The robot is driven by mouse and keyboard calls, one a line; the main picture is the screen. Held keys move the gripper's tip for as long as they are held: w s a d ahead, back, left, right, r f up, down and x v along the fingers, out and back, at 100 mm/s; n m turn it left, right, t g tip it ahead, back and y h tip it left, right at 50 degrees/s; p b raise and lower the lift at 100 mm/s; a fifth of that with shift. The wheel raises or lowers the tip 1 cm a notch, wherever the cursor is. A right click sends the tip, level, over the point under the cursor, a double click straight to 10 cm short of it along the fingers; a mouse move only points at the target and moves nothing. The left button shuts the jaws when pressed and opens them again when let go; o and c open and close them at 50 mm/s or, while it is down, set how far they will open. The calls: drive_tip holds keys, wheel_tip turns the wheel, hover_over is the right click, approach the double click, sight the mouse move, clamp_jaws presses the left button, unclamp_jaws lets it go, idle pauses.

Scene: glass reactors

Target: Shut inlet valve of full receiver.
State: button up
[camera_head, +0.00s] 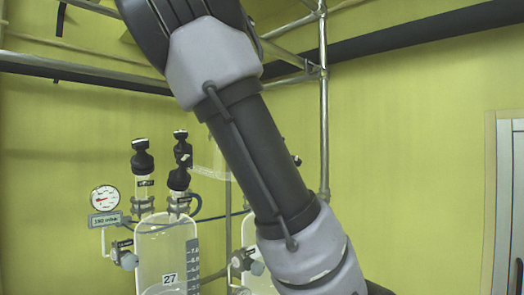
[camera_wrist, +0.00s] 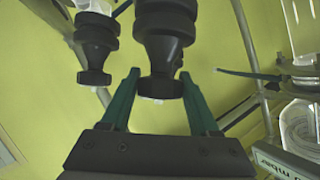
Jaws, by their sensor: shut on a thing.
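In the wrist view, my gripper (camera_wrist: 158,82) has its two green fingers shut on a black valve knob (camera_wrist: 165,48), one finger on each side. A second black knob (camera_wrist: 93,50) stands to the left, apart from the fingers. In the head view, a clear glass receiver (camera_head: 152,245) marked 27 stands at lower left, with black-capped valves (camera_head: 142,160) on top. What seems to be a liquid surface shows at its bottom edge. Another glass vessel (camera_head: 248,236) is partly hidden behind my arm. My gripper is hidden in the head view, and I cannot tell which vessel the held knob belongs to.
A round pressure gauge (camera_head: 105,198) with a label plate (camera_head: 105,219) stands left of receiver 27. Metal frame pipes (camera_head: 323,110) rise behind my arm. A door frame (camera_head: 491,200) is far right.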

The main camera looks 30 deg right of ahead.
drive_tip(key=shift+r, duration=0.1)
idle(0.4)
drive_tip(key=o, duration=1.4)
drive_tip(key=shift+a, duration=0.1)
drive_tip(key=shift+s+a+r, duration=0.2)
drive_tip(key=shift+s+a, duration=0.25)
drive_tip(key=shift+v, duration=4.65)
